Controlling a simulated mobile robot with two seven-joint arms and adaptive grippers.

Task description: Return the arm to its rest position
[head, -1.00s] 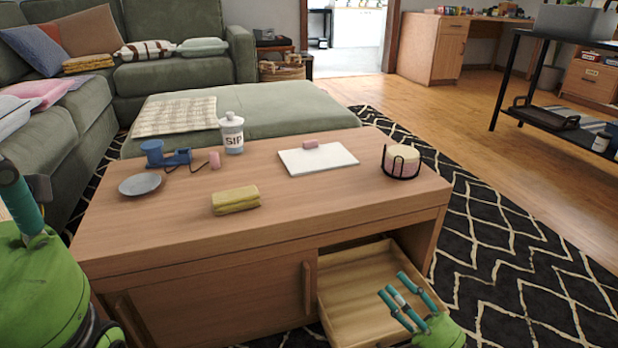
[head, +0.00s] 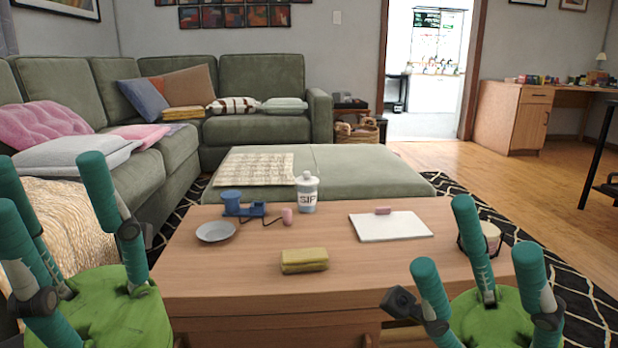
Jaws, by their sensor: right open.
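My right gripper (head: 485,275) is raised at the lower right, in front of the coffee table's right end. Its teal fingers are spread and nothing shows between them. My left gripper (head: 75,235) is raised at the lower left, in front of the sofa and left of the table. Its teal fingers are spread apart with nothing between them. Both green palms are cut by the lower picture edge. The wooden coffee table (head: 230,275) stands between the grippers.
On the table are a yellow folded cloth (head: 304,261), a grey plate (head: 216,231), a blue item (head: 243,205), a white jar (head: 307,193), a white board (head: 390,226) and a candle (head: 491,238) partly hidden by my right gripper. The green sofa (head: 265,95) and ottoman (head: 350,172) lie beyond.

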